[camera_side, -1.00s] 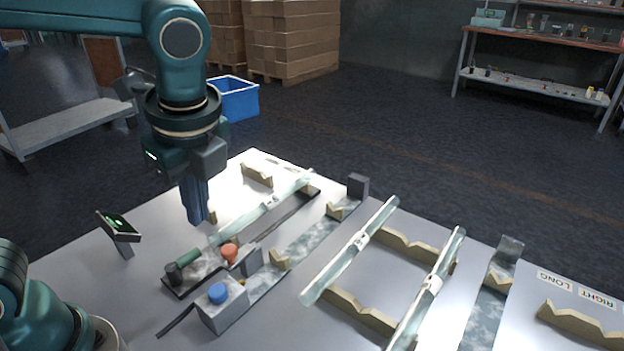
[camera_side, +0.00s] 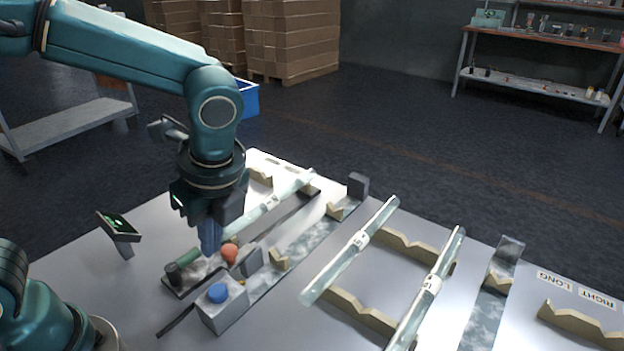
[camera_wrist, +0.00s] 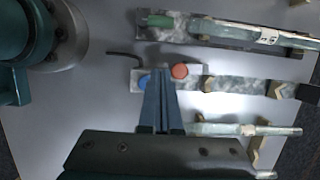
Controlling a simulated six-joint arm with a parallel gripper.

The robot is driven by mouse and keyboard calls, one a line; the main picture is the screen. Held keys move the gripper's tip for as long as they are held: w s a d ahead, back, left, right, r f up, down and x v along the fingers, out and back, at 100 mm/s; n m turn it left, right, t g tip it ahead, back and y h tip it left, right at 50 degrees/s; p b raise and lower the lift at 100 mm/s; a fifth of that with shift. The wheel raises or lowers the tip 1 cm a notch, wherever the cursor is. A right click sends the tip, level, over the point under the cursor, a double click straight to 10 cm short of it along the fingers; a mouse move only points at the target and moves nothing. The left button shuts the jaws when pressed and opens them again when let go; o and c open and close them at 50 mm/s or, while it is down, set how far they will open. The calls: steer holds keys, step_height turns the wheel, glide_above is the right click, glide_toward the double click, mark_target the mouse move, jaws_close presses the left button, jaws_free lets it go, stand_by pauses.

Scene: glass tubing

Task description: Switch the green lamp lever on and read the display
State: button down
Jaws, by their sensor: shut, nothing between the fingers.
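The green lever (camera_side: 188,256) is a short green cylinder near a dark round knob (camera_side: 174,272) at the left end of a mottled plate on the table. It also shows at the top of the wrist view (camera_wrist: 160,20). My gripper (camera_side: 210,250) is shut and empty, pointing down just right of the green lever in the side view; I cannot tell whether they touch. In the wrist view my fingertips (camera_wrist: 159,72) lie beside the red knob (camera_wrist: 180,71), apart from the green lever. The small tilted display (camera_side: 119,224) stands at the left with green marks too small to read.
A block with a blue button (camera_side: 217,292) stands in front of the red knob (camera_side: 229,253). A glass tube (camera_side: 282,203) lies behind my gripper. More tubes (camera_side: 350,250) rest on V-notched supports (camera_side: 362,312) to the right. Bare table lies around the display.

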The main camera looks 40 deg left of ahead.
mark_target(195, 250)
steer(key=x, duration=0.5)
steer(key=shift+s+a+f, duration=0.1)
steer(key=shift+a+f, duration=0.05)
steer(key=shift+f, duration=0.2)
steer(key=a, duration=0.1)
steer(key=a+f, duration=0.1)
steer(key=a, duration=0.1)
steer(key=shift+a+f, duration=0.1)
steer(key=shift+a, duration=0.4)
